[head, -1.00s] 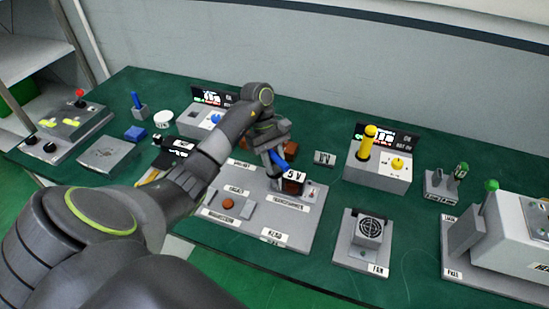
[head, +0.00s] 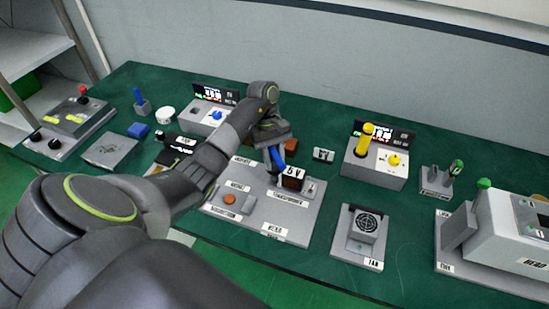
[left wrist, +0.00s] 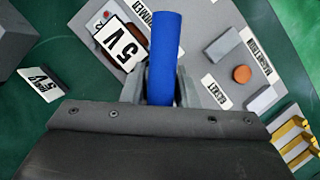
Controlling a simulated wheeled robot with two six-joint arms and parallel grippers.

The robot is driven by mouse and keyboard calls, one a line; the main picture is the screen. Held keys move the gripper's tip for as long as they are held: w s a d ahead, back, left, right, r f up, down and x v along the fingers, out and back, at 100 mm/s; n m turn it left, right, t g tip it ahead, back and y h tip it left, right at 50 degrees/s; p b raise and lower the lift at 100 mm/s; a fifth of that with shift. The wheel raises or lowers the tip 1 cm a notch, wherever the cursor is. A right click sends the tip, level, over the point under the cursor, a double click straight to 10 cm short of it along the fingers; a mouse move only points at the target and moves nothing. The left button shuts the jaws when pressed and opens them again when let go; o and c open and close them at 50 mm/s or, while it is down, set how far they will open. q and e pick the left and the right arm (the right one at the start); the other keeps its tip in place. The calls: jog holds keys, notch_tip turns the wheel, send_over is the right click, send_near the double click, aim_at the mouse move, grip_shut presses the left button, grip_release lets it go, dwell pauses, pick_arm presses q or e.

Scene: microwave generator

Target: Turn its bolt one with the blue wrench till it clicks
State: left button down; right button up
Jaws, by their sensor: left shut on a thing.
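My left gripper (head: 271,147) is shut on the blue wrench (head: 276,160) and holds it at the transformer block with the 5 V label (head: 294,172), on the grey board (head: 255,212). The left wrist view shows the wrench's blue handle (left wrist: 167,50) between the fingers (left wrist: 160,85), beside the 5 V label (left wrist: 122,43). The wrench's far end and bolt one are hidden, so I cannot tell whether they touch. My right gripper is not in view.
The board also carries an orange-brown round button (head: 230,198). A fan unit (head: 362,234) stands to its right. A station with a yellow tool (head: 365,138) stands behind that. A blue-knob station (head: 205,118) is behind my arm.

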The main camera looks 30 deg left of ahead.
pick_arm(q)
jog(key=n, duration=0.2)
jog(key=n+t+h, duration=0.1)
jog(key=n, duration=0.1)
jog(key=shift+t, duration=0.3)
jog(key=shift+n, duration=0.3)
jog(key=n+t, duration=0.1)
jog(key=n, duration=0.3)
jog(key=shift+n+t, duration=0.3)
jog(key=shift+t, duration=0.1)
jog(key=n+t, duration=0.1)
jog(key=n, duration=0.1)
jog(key=n+y, duration=0.1)
jog(key=n, duration=0.1)
jog(key=shift+n+t+p, duration=0.3)
jog(key=shift+t, duration=0.1)
